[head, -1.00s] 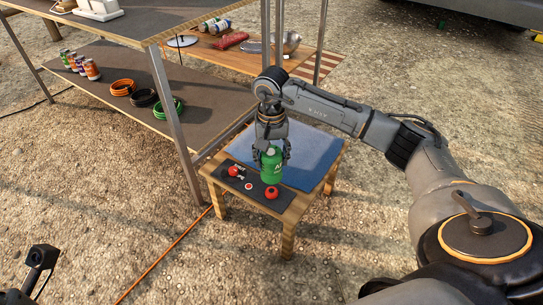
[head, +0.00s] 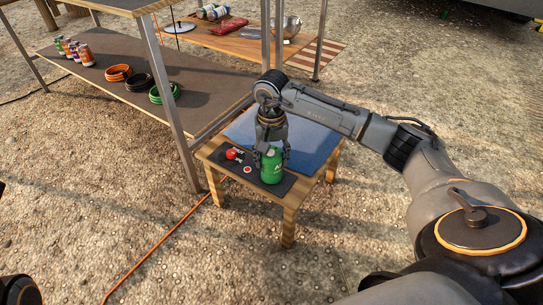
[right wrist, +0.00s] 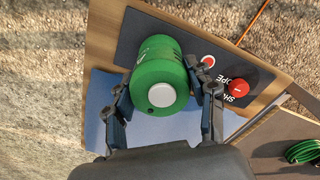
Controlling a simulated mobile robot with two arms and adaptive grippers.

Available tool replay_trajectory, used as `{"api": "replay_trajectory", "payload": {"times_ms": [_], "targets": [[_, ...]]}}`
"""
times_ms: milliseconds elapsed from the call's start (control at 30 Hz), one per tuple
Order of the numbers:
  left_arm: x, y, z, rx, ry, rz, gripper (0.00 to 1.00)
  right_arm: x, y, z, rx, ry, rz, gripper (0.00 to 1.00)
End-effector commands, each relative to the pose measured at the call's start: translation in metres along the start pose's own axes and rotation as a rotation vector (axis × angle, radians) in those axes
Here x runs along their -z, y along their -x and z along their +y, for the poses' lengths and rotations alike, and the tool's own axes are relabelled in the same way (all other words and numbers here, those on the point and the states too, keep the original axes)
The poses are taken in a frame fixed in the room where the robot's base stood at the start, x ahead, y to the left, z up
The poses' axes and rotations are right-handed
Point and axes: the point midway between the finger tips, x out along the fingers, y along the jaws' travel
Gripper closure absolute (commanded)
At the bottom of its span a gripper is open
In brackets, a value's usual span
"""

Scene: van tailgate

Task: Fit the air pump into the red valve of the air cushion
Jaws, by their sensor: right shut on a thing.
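The green air pump (head: 272,166) stands about upright above the front part of the dark panel on the small table. My right gripper (head: 271,152) is shut around its upper part from above. In the right wrist view the pump (right wrist: 160,75) sits between both fingers, its round end with a pale disc facing the camera. The blue air cushion (head: 300,143) lies flat behind the panel. My left gripper is out of view.
The dark panel (head: 222,158) bears a red knob (head: 232,154) beside lettering and a small red-and-white round mark (head: 247,169). The two-tier shelf (head: 185,108) stands close at the left, with cans and coiled hoses (head: 139,82). An orange cord lies on the ground.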

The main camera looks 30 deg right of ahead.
Motion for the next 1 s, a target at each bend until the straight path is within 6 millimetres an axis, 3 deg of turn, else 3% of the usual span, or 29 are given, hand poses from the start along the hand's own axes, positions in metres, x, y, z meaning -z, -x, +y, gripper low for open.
{"api": "replay_trajectory", "payload": {"times_ms": [367, 400, 500, 833, 1000], "targets": [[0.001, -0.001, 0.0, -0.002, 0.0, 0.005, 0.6, 0.001, -0.001, 0.0, 0.001, -0.001, 0.001, 0.89], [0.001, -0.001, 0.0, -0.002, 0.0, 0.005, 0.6, 0.001, -0.001, 0.0, 0.001, -0.001, 0.001, 0.37], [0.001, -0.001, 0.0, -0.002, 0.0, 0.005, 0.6, 0.001, -0.001, 0.0, 0.001, -0.001, 0.001, 0.18], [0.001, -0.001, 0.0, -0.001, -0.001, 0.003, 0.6, 0.0, -0.001, 0.0, 0.0, 0.0, 0.0, 0.18], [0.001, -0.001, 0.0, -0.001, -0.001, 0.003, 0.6, 0.001, 0.017, -0.001, 0.002, 0.001, 0.003, 0.18]]}}
